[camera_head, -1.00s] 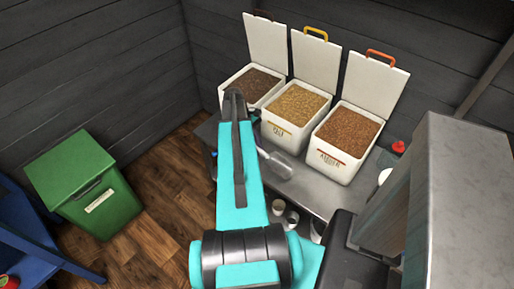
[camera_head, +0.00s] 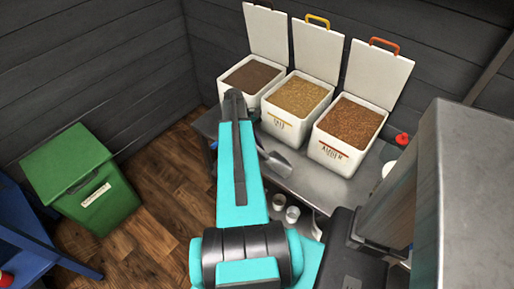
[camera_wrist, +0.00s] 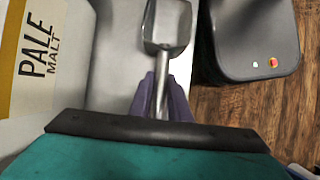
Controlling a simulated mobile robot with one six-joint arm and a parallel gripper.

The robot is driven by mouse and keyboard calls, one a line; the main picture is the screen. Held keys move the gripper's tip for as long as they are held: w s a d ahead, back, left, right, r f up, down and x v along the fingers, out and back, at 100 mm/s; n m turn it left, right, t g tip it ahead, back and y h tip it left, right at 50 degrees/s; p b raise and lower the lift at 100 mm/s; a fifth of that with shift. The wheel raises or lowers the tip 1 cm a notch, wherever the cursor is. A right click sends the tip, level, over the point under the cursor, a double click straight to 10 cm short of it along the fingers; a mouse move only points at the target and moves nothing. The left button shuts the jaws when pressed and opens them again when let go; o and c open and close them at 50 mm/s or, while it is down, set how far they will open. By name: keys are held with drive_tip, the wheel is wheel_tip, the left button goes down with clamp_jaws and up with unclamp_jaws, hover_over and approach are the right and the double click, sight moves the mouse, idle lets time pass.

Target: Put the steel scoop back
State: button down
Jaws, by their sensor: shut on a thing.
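The steel scoop (camera_head: 281,164) shows just right of my arm in the head view, in front of the middle bin. In the wrist view its square pan (camera_wrist: 168,22) points away from me at the top centre. My gripper (camera_wrist: 162,92) has its purple fingers shut on the scoop's handle. The head view hides the gripper behind my arm. The white bin marked PALE MALT (camera_wrist: 35,75) is close on the left of the wrist view. I cannot tell the gap between the scoop and the grey bench top.
Three open white bins of grain stand on the steel bench (camera_head: 315,188): a dark one (camera_head: 232,95), the pale one (camera_head: 291,131) and amber (camera_head: 338,158). Small cups (camera_head: 292,214) are near the bench's front. A grey steel housing is at right. A green bin (camera_head: 110,205) stands left on the floor.

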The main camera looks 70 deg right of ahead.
drive_tip(key=c, duration=1.6)
unclamp_jaws()
drive_tip(key=shift+r, duration=0.1)
drive_tip(key=b+v, duration=0.1)
drive_tip(key=v, duration=1.2)
drive_tip(key=shift+w+r, duration=0.25)
